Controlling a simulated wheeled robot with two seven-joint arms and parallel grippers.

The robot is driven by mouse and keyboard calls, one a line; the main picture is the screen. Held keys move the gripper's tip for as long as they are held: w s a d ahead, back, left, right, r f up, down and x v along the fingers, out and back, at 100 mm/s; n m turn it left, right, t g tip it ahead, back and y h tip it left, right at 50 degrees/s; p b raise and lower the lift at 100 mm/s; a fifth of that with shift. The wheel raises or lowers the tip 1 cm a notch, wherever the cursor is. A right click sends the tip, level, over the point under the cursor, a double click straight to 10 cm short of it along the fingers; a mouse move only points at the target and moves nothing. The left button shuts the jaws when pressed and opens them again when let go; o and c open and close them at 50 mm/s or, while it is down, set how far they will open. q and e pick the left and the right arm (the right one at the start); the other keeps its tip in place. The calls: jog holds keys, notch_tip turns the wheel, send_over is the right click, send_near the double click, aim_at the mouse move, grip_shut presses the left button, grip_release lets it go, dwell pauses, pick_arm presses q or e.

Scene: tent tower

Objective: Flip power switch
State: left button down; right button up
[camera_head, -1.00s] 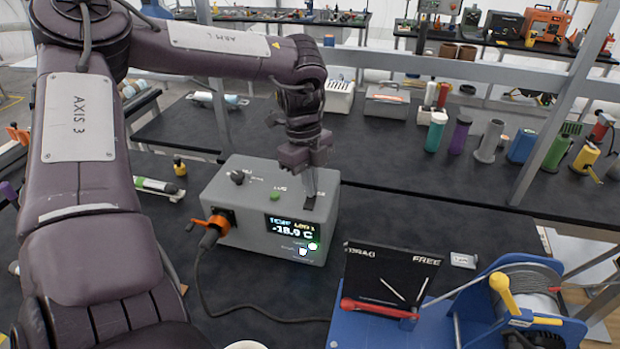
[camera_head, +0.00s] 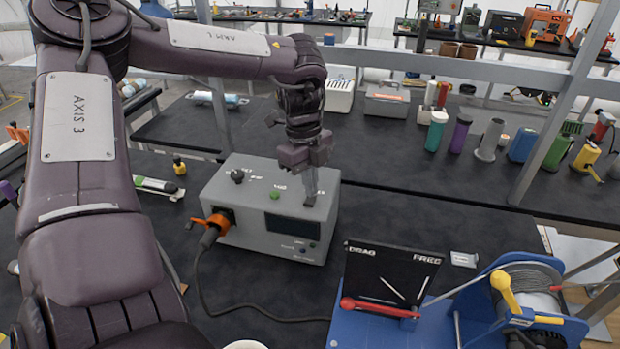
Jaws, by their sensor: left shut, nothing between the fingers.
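A grey control box (camera_head: 262,240) stands on the dark table. Its front display (camera_head: 292,226) is dark, and the small indicators below it are unlit. A black knob (camera_head: 238,176) and a green button (camera_head: 275,195) show on its top. An orange plug (camera_head: 212,228) with a black cable sits at its front left. My left gripper (camera_head: 310,200) is shut and empty, pointing down with its fingertips at the top right of the box, near the front edge. The fingers hide the spot beneath them, so I cannot see the switch. My right gripper is not in view.
A blue winch-like device (camera_head: 440,325) with a black panel (camera_head: 390,278) and a yellow handle stands at the front right. Several bottles and tools stand on the table behind.

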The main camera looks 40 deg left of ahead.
pick_arm(q)
notch_tip(320, 180, up, 6)
jog(key=p, duration=0.3)
jog(key=shift+p, duration=0.4)
dwell(0.4)
